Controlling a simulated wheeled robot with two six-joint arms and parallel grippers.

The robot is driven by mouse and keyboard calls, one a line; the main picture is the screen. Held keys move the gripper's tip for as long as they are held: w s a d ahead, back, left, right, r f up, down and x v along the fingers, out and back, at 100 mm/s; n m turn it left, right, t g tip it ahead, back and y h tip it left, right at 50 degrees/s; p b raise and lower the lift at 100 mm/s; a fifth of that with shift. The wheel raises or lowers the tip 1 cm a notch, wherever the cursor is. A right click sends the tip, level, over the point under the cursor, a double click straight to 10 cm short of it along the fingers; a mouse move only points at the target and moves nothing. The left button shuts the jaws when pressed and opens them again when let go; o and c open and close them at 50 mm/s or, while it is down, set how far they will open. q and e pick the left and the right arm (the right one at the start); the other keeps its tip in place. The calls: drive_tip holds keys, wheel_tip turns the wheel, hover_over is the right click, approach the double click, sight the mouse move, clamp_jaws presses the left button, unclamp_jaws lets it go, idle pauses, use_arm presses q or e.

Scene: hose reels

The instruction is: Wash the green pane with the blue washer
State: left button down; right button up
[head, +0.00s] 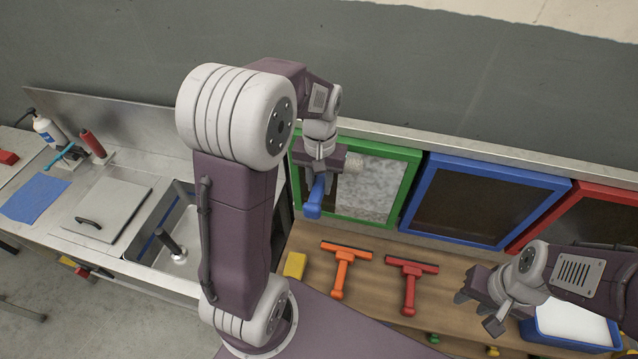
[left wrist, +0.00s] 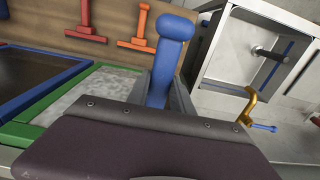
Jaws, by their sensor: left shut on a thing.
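The green pane (head: 370,187) leans against the back wall behind the wooden bench. Its glass looks pale and mottled, and its green frame (left wrist: 28,133) also shows in the left wrist view. My left gripper (head: 318,178) is in front of the pane's left part, shut on the blue washer (head: 314,200). The washer's blue handle (left wrist: 172,45) sticks out between the fingers, and its pale fluffy sleeve (head: 354,162) is at the pane's upper left. I cannot tell whether the sleeve touches the glass. My right gripper (head: 476,305) is open and empty over the bench's right part.
An orange squeegee (head: 344,268), a red squeegee (head: 410,283) and a yellow sponge (head: 295,265) lie on the bench. A blue pane (head: 480,200) and a red pane (head: 590,215) stand to the right. A blue tub (head: 565,338) is at lower right, a sink (head: 180,240) at left.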

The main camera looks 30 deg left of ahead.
use_arm(q)
drive_tip(key=shift+w, duration=0.2)
idle(0.6)
wheel_tip(320, 180, down, 28)
drive_tip(key=b, duration=1.7)
drive_tip(key=shift+r+b, duration=0.25)
drive_tip(key=shift+b, duration=0.1)
idle(1.5)
drive_tip(key=s+d, duration=0.1)
drive_tip(key=s, duration=0.5)
drive_tip(key=shift+s+d, duration=0.25)
drive_tip(key=shift+s, duration=0.1)
